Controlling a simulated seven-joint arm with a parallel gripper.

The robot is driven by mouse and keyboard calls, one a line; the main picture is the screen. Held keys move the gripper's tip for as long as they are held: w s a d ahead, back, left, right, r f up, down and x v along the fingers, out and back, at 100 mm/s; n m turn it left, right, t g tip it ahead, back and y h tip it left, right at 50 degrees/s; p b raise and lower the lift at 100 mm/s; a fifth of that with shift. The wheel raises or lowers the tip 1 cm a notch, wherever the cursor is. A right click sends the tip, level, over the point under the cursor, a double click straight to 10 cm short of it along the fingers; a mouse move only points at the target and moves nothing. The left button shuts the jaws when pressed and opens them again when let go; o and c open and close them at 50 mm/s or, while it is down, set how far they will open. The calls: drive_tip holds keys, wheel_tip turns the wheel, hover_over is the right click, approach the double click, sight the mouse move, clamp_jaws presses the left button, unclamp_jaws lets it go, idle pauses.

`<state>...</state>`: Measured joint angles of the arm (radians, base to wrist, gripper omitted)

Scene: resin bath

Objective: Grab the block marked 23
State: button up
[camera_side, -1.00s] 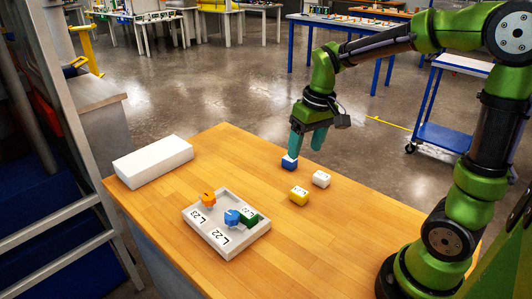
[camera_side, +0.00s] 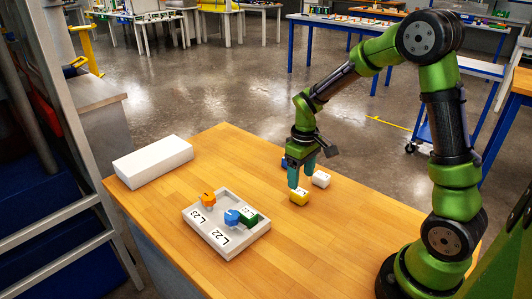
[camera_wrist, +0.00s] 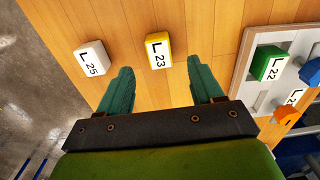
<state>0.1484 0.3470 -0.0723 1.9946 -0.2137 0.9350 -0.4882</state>
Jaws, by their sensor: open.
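The yellow block marked 23 (camera_wrist: 159,51) lies on the wooden table, label up. It also shows in the side view (camera_side: 299,197), just below my gripper (camera_side: 300,180). In the wrist view my gripper (camera_wrist: 162,88) is open, its two teal fingers apart and empty. The yellow block appears between and beyond the fingertips, with no visible contact. A white block marked 25 (camera_wrist: 92,58) lies to its left in the wrist view, outside the left finger. It also shows in the side view (camera_side: 321,179).
A grey tray (camera_side: 222,247) holds an orange piece (camera_side: 208,200), a blue piece (camera_side: 232,217) and a green block (camera_side: 249,218). A white box (camera_side: 153,161) lies at the table's left edge.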

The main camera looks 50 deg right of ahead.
sight(300, 191)
drive_tip(key=shift+f, duration=2.75)
drive_tip(key=shift+c, duration=0.5)
drive_tip(key=c, duration=1.1)
drive_tip(key=shift+o, duration=0.2)
drive_tip(key=shift+r, duration=0.1)
